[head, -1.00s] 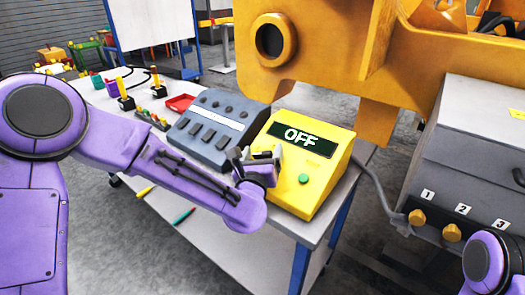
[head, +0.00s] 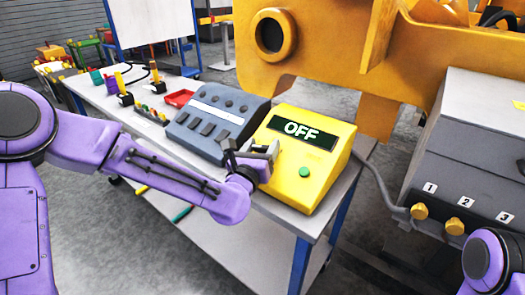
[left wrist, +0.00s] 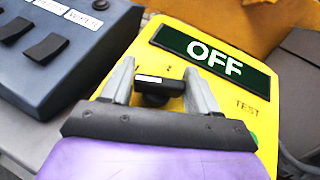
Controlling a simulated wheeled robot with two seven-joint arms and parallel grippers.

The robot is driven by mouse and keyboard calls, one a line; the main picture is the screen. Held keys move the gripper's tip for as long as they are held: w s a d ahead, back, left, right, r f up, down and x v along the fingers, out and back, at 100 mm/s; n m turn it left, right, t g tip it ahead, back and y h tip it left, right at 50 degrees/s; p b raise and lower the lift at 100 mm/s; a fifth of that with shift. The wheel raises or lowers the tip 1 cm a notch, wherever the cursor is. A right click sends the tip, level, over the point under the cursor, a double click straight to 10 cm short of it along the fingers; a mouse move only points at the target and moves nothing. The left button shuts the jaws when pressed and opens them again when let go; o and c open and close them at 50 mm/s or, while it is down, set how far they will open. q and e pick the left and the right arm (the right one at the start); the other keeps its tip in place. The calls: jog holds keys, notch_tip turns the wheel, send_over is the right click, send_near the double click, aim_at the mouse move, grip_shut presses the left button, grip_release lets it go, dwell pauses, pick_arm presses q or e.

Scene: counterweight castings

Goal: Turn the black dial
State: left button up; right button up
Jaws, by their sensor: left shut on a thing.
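A yellow box (head: 318,165) with a dark display (head: 301,131) reading OFF stands on the table. A green button (head: 304,172) is on its sloped face. My left gripper (head: 262,150) is at the left part of that face. The black dial (left wrist: 158,87) shows in the left wrist view, with a white mark on its bar. My left gripper's two fingers (left wrist: 160,78) stand either side of it, shut on it. In the head view the gripper hides the dial. Of my right arm, only a purple link shows at the lower right; its gripper is out of view.
A grey-blue switch box (head: 212,122) stands just left of the yellow box. A red tray (head: 180,98) and joysticks lie farther back. An orange casting (head: 320,45) overhangs behind. A grey cabinet (head: 470,150) with numbered yellow knobs is at the right.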

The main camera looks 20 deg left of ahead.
pick_arm(q)
jog(key=m+h+b, duration=0.1)
jog(key=m+h, duration=0.2)
jog(key=m+g+h+b, duration=0.1)
jog(key=m+h, duration=0.2)
jog(key=shift+a+f, duration=0.15)
jog(key=shift+a, duration=0.05)
jog(key=m+g+h+b, duration=0.1)
jog(key=m+h+b, duration=0.1)
jog(key=b, duration=0.1)
jog(key=m+g+h+b, duration=0.2)
jog(key=b, duration=0.2)
jog(key=m+g+h+b, duration=0.1)
jog(key=m+h+b, duration=0.1)
jog(key=b, duration=0.2)
jog(key=shift+f+m, duration=0.25)
jog(key=shift+m, duration=0.05)
jog(key=shift+r+m+g+b, duration=0.4)
jog(key=shift+b, duration=0.5)
jog(key=shift+d+h, duration=0.1)
jog(key=shift+h, duration=0.2)
jog(key=o, duration=1)
jog(key=shift+c, duration=0.2)
